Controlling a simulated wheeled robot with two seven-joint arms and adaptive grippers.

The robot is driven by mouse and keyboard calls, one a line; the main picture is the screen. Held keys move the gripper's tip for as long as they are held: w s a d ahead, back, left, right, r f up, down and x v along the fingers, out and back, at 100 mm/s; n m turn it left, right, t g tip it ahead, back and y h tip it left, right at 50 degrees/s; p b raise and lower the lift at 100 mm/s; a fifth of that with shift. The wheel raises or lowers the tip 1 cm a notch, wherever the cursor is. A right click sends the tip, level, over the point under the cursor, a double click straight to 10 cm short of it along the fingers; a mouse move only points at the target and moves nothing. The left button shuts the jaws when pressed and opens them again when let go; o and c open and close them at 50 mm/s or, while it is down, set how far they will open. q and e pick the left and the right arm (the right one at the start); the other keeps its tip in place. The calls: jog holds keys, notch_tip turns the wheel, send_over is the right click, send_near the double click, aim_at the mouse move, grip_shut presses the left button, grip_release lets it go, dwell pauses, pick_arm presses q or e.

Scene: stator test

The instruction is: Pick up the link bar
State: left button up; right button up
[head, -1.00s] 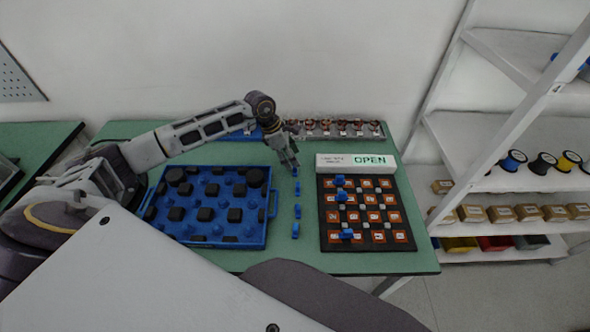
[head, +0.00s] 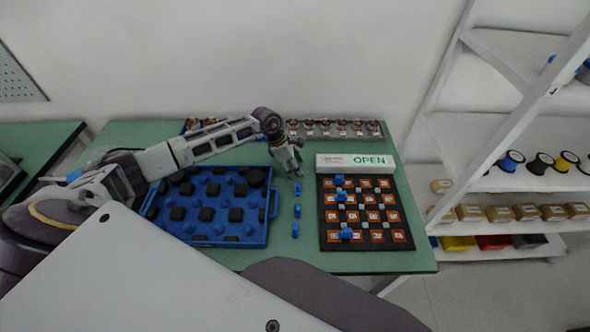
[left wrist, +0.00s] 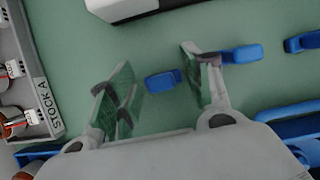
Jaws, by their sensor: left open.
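Several small blue bars lie in a column on the green table; in the head view three show, the far bar (head: 297,190), the middle bar (head: 297,210) and the near bar (head: 295,230). My left gripper (head: 294,174) is open, pointing down at the far end of this column. In the left wrist view a blue bar (left wrist: 160,81) lies between the spread fingers of my left gripper (left wrist: 160,84), with no visible contact. A second blue bar (left wrist: 243,54) lies just beyond the right finger, and a third (left wrist: 303,41) farther right. My right gripper is not in view.
A blue tray (head: 271,205) with black pieces stands left of the column. A black board (head: 325,215) with orange squares and blue bars stands right, below a white box (head: 335,161) marked OPEN. A stock rack (head: 377,127) lines the table's back.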

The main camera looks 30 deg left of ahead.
pick_arm(q)
jog(key=c, duration=0.7)
pick_arm(e)
jog(key=shift+d, duration=0.5)
pick_arm(q)
jog(key=shift+r, duration=0.1)
pick_arm(e)
jog(key=shift+a, duration=0.1)
pick_arm(q)
jog(key=shift+r, duration=0.7)
notch_tip(320, 180, up, 8)
jog(key=shift+f+b, duration=0.2)
jog(key=shift+b, duration=0.45)
jog(key=shift+r, duration=0.4)
pick_arm(e)
jog(key=shift+w+d+f, duration=0.35)
jog(key=shift+f, duration=0.3)
jog(key=shift+s, duration=0.15)
